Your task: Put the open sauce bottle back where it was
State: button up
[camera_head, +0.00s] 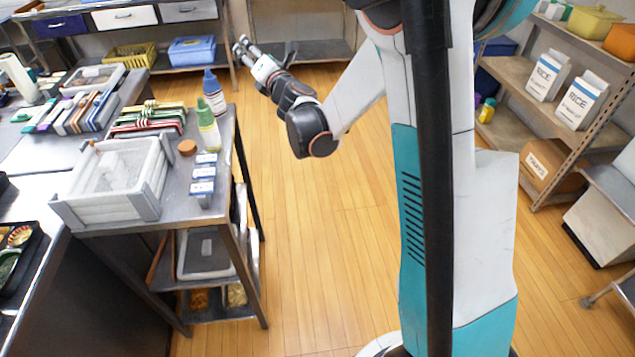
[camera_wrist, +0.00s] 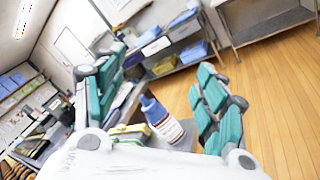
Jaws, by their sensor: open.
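Two sauce bottles stand upright on the small metal cart at the left in the head view. One has a blue cap (camera_head: 213,92) and the other a green cap (camera_head: 208,126). I cannot tell which is the open one. The green-capped bottle is not clear there. My gripper (camera_head: 241,47) is open and empty, up and to the right of both bottles in the head view. Its spread teal fingers (camera_wrist: 157,78) show in the wrist view.
The cart top (camera_head: 172,208) also holds a white tray stack (camera_head: 112,180), a brown round piece (camera_head: 187,147), several small blue-and-white boxes (camera_head: 203,174) and colored trays (camera_head: 148,118). Shelving with baskets stands behind. Wooden floor is clear to the cart's right.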

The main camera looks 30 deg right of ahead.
jog(key=s+d+r+m+g+h, duration=0.2)
jog(key=s+m+g, duration=0.1)
jog(key=s+m, duration=0.55)
jog(key=s+d+r+m+g+h, duration=0.2)
jog(key=s+m, duration=0.6)
jog(key=s, duration=0.2)
jog(key=s+a+f+m+g+y, duration=0.1)
jog(key=s+a+f+m+g, duration=0.1)
jog(key=s, duration=0.6)
jog(key=s+a+f+m+g+y, duration=0.1)
jog(key=s+a+f+m+g, duration=0.1)
jog(key=s+f+m, duration=0.3)
jog(key=s+a+f+m+g+y, duration=0.1)
jog(key=s+a+f+m+g, duration=0.1)
jog(key=s, duration=0.9)
jog(key=shift+s+a+f+m+g, duration=0.3)
jog(key=shift+s+a+f+m, duration=0.05)
jog(key=shift+a+f+m, duration=0.4)
jog(key=shift+d, duration=0.1)
